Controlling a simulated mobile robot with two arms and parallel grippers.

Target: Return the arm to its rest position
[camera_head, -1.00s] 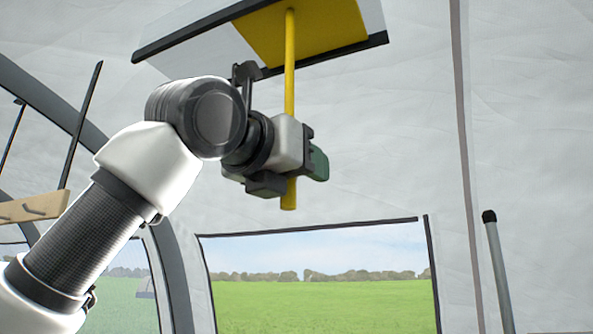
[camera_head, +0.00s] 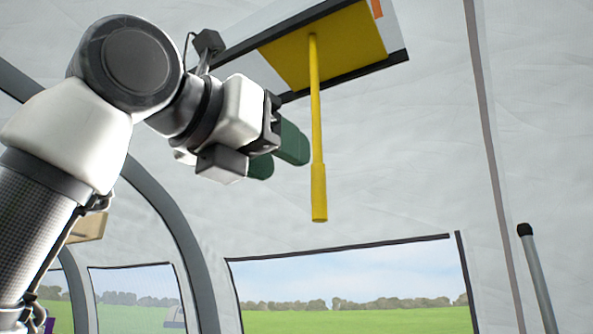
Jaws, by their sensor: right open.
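My right gripper (camera_head: 283,156) has dark green fingertips. It is open and empty, just left of a hanging yellow pole (camera_head: 318,130). A small gap shows between the nearer fingertip and the pole. The white and black links of my arm fill the left side of the picture. My left gripper is not in view.
The yellow pole hangs from a yellow panel (camera_head: 325,48) with dark edges at the top. A grey pole with a black cap (camera_head: 526,230) stands at the right. A tent window (camera_head: 350,285) shows grass and trees. A wooden piece (camera_head: 88,228) shows behind my arm. The space right of the yellow pole looks clear.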

